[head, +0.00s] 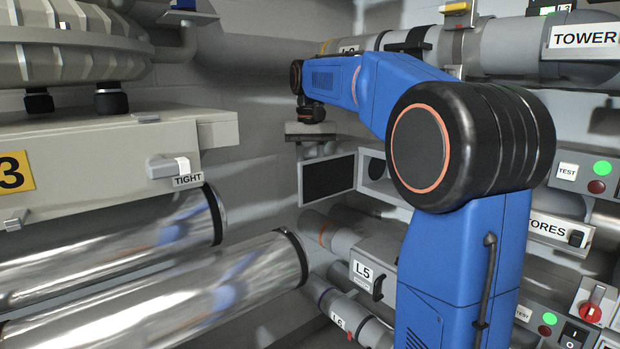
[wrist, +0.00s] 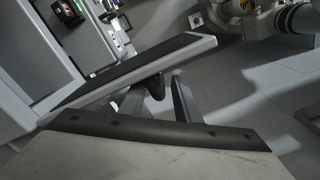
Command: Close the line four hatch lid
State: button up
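An open hatch lid, a grey-framed panel with a dark inner face (head: 328,178), stands out from a grey tube housing with a square opening (head: 376,168) in the head view. No line four label is legible. In the wrist view a dark-faced panel with a pale rim (wrist: 130,72), apparently this lid, crosses the picture. My gripper (head: 317,150) is just above the lid in the head view. In the wrist view its two fingers (wrist: 163,92) are apart, with a small black part (wrist: 155,87) seen between or behind them; I cannot tell whether they touch it.
My blue arm hides part of the right-hand tubes. The L5 housing (head: 372,272) lies below the open hatch. Polished cylinders (head: 170,290) and a beige cabinet marked TIGHT (head: 110,165) fill the left. Button panels (head: 590,175) line the right. Grey floor (wrist: 250,95) shows in the wrist view.

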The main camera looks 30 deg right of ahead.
jog(key=shift+f, duration=0.2)
jog(key=shift+d, duration=0.1)
grip_shut()
jog(key=shift+s, duration=0.2)
dwell(0.4)
